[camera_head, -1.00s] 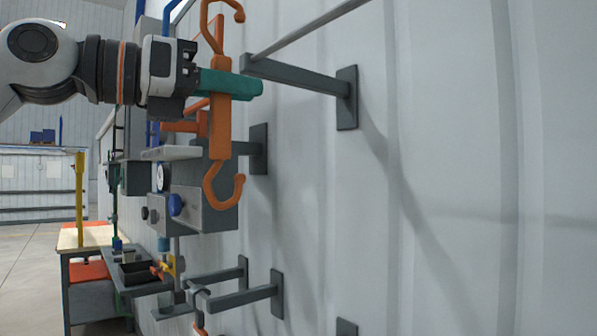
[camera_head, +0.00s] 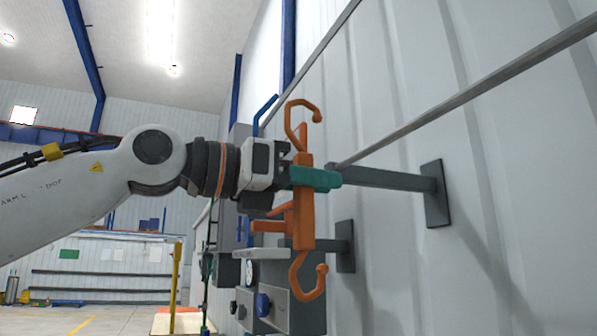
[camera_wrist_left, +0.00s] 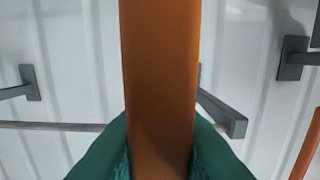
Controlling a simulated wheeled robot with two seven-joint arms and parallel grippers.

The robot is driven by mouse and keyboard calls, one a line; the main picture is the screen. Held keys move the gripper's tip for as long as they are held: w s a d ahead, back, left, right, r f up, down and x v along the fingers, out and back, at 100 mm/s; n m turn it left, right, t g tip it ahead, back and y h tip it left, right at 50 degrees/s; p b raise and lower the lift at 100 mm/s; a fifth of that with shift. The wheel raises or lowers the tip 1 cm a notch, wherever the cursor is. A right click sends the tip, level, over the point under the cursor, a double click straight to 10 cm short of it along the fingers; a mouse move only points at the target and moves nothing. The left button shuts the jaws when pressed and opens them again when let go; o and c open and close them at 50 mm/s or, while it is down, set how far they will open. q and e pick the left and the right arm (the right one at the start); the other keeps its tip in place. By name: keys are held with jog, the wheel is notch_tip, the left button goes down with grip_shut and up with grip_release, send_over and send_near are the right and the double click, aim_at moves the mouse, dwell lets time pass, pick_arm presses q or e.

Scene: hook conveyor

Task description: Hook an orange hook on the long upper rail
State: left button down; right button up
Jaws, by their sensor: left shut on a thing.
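My left gripper (camera_head: 315,178), with teal fingers, is shut on the straight shank of an orange hook (camera_head: 303,215). The hook hangs upright, with one curved end at the top and one at the bottom. In the left wrist view its shank (camera_wrist_left: 160,80) fills the middle between the teal fingers. A long grey rail (camera_head: 480,92) runs up to the right from the end of a wall bracket (camera_head: 385,178), just right of the hook. The hook's top curl stands above that rail end in the picture; I see no clear contact. My right gripper is out of view.
Another thin rail (camera_head: 325,42) runs higher up the wall. Behind the held hook are another orange piece (camera_head: 272,224), a lower bracket (camera_head: 345,246) and a grey box with a blue knob (camera_head: 263,304). The ribbed wall is close on the right.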

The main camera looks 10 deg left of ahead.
aim_at(295, 206)
pick_arm(q)
jog(key=w+d+f+p, duration=0.2)
jog(key=w+d, duration=0.4)
jog(key=d, duration=0.3)
jog(key=shift+w+f, duration=0.3)
jog(key=shift+f, duration=0.4)
dwell(0.4)
dwell(0.4)
jog(key=c, duration=1.2)
grip_release()
jog(key=b+v, duration=0.5)
jog(key=v, duration=0.6)
jog(key=shift+f+b, duration=0.15)
jog(key=shift+b, duration=0.15)
jog(key=shift+s+a, duration=0.3)
jog(key=shift+a, duration=0.05)
